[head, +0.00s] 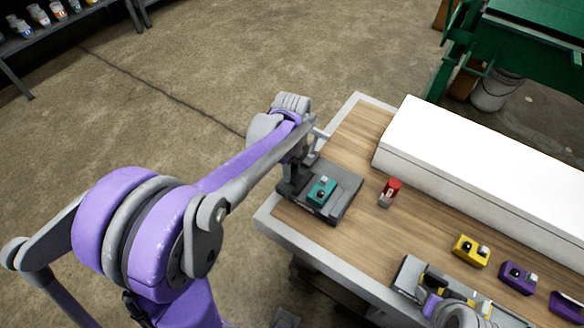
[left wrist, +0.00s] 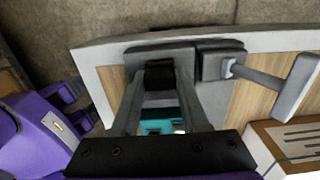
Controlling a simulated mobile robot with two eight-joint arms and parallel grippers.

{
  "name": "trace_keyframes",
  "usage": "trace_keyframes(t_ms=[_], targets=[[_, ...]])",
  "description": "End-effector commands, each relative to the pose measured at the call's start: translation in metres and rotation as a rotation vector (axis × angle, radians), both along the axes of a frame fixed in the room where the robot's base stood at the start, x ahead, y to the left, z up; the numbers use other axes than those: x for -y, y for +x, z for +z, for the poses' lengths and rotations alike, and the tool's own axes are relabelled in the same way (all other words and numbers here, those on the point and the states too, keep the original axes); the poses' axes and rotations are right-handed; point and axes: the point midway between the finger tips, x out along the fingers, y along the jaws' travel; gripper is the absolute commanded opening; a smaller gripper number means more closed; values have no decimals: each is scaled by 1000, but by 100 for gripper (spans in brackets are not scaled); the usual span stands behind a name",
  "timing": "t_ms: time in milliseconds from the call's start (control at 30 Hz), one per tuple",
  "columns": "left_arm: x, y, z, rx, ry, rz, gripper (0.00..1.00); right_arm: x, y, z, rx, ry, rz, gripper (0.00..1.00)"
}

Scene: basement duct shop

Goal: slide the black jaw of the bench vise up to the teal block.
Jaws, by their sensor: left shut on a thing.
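The bench vise (head: 347,194) sits at the near left corner of the wooden workbench, with a grey body. The teal block (head: 321,190) rests on it; it shows partly between my fingers in the left wrist view (left wrist: 160,127). My left gripper (head: 296,178) reaches down at the vise's left side. In the left wrist view my left gripper (left wrist: 160,80) is shut on the black jaw (left wrist: 159,73).
A red-topped object (head: 390,190) stands right of the vise. A long white box (head: 480,155) fills the bench's back. A yellow block (head: 471,250) and a purple block (head: 517,276) lie to the right. The vise's T-handle (left wrist: 268,82) sticks out beside my fingers. Bare wood lies between.

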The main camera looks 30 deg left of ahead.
Motion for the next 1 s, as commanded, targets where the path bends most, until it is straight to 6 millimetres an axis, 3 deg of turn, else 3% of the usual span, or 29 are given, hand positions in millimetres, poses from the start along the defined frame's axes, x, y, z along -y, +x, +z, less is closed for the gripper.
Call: trace_keyframes(t_ms=[167,500,767,800,967,1000], targets=[[2,0,0,0,0,-1,0,0,0,0,0,0,0,50],[49,-3,0,1,0,-3,0,0,-1,-3,-2,0,0,50],[50,-3,0,1,-2,-1,0,0,-1,-3,-2,0,0,50],[50,-3,0,1,-2,-1,46,0,-1,-3,-2,0,0,50],[49,-4,0,1,-1,-1,75,0,-1,-3,-2,0,0,50],[49,-4,0,1,-1,0,75,0,-1,-3,-2,0,0,50]])
